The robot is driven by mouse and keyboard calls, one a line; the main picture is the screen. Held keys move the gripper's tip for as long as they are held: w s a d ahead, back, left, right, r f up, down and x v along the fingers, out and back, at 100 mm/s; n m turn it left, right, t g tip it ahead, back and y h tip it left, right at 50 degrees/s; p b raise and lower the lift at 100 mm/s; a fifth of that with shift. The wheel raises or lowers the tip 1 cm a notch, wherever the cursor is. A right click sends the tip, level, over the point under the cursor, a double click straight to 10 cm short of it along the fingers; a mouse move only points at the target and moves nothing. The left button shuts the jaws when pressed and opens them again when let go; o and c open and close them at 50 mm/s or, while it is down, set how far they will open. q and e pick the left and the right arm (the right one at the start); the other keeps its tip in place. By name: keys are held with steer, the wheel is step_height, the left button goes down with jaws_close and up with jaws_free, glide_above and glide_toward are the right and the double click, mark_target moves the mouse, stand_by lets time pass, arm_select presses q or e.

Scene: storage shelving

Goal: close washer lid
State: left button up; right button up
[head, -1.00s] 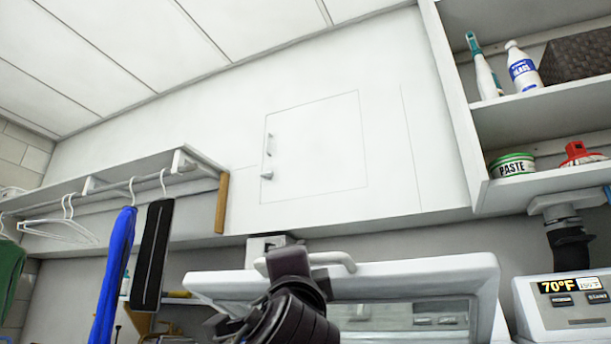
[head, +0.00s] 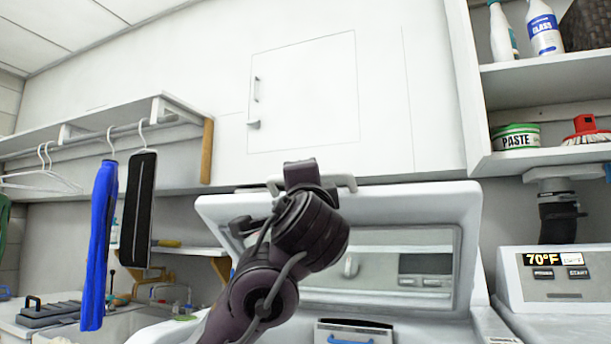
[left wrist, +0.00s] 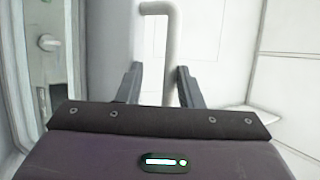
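The white washer lid (head: 462,215) stands raised and tilted back in the head view, its glass window facing me. A pale bar handle (head: 345,183) runs along its top edge. My left arm reaches up in front of the lid, with its hand at the handle; the fingers are mostly hidden there. In the left wrist view my left gripper (left wrist: 158,82) is open, with the handle (left wrist: 173,50) between its two dark fingers and no clear grip on it. The lid (left wrist: 95,60) shows to the left. My right gripper is not in view.
A second machine with a 70°F display (head: 556,260) stands at the right. Above it, a shelf (head: 545,80) holds bottles, a paste tin and a red brush. Hanging clothes (head: 98,240) and a sink area are at the left.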

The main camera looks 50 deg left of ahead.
arm_select(q)
steer(key=shift+w+f, duration=0.1)
steer(key=w+f+b+v, duration=0.1)
steer(key=b+v, duration=0.3)
steer(key=v, duration=0.4)
steer(key=shift+s+f, duration=0.2)
steer(key=shift+f, duration=0.3)
stand_by(0.4)
stand_by(0.4)
